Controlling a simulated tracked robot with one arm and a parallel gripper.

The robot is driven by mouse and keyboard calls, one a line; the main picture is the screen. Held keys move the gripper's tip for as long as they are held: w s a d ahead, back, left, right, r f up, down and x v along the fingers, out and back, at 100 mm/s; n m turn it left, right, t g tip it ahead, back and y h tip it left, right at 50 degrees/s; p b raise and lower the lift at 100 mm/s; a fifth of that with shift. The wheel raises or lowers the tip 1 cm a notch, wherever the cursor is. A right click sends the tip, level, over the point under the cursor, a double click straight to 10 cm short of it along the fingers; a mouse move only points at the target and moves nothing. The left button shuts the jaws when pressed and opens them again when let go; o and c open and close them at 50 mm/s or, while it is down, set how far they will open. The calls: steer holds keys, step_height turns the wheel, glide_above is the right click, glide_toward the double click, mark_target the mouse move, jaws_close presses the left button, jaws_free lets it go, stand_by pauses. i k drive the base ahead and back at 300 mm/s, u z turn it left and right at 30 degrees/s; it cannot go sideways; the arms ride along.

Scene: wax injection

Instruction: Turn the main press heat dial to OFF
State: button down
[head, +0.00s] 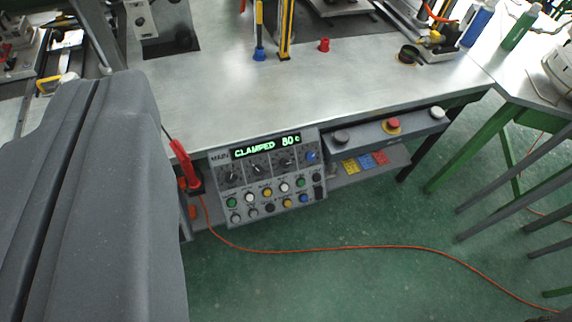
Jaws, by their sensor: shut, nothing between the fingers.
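The main press control panel (266,212) hangs under the front edge of the metal bench, at the middle left. Its lit green display (266,146) reads "CLAMPED 80 c", beside the label "MAIN". Below the display is a row of dark round dials: a left dial (232,178), a middle dial (258,170) and a right dial (286,163). Their small labels are too blurred to read, so I cannot tell which one is heat or its setting. My gripper is not in view. A large grey part of my arm (95,200) fills the left side, apart from the dials in the picture.
Several coloured buttons (267,192) sit below the dials. A red-handled tool (184,165) with an orange cable (350,247) is close left of the panel. A grey button box (365,136) with a red button (393,124) is to the right. The green floor (330,290) in front is clear apart from the cable.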

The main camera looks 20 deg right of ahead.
mark_target(285, 163)
steer(key=u, duration=1.95)
steer(key=k, duration=1.25)
steer(key=z, duration=1.4)
steer(key=i, duration=1)
steer(key=u, duration=0.05)
